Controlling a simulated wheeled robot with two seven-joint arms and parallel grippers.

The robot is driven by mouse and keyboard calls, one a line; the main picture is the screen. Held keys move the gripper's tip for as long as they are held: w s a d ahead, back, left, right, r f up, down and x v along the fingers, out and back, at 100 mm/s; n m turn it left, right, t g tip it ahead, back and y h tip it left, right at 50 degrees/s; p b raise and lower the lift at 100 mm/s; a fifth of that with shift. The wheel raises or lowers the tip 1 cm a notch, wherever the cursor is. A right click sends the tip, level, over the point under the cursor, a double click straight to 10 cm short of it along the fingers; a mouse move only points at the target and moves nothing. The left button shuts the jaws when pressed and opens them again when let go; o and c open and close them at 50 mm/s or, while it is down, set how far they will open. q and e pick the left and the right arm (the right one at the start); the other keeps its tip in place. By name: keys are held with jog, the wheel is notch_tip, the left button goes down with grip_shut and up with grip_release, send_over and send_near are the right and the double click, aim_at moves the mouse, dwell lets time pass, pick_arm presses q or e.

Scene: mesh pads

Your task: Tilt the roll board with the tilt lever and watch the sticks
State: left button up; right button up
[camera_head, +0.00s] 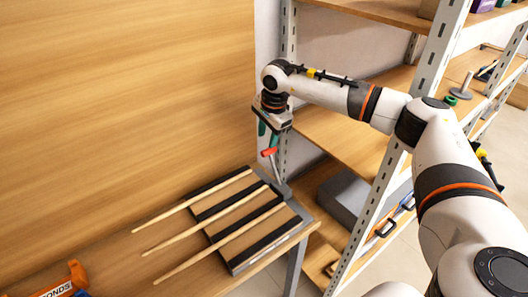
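The roll board (236,256) is a wooden panel with dark strips and a grey edge, on the wooden table. Three thin pale sticks, upper (165,216), middle (170,240) and lower (180,270), lie across it, their left ends sticking out past its left side. The tilt lever (269,152) has a red grip on a grey rod at the board's far right corner. My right gripper (268,135) points down just above the red grip, its two green-and-dark fingers apart. I cannot tell whether they touch the grip. My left gripper is out of view.
A metal shelf rack (357,228) with wooden shelves stands right of the table, holding a grey box (345,195) low down. A wooden wall (120,100) rises behind the table.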

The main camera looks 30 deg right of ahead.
aim_at(265, 151)
jog(key=f, duration=0.2)
jog(key=w+f+p, duration=0.1)
jog(key=f, duration=0.5)
jog(key=shift+w+a+f+p, duration=0.1)
jog(key=shift+w+f+p, duration=0.05)
jog(key=shift+w+p, duration=0.15)
grip_shut()
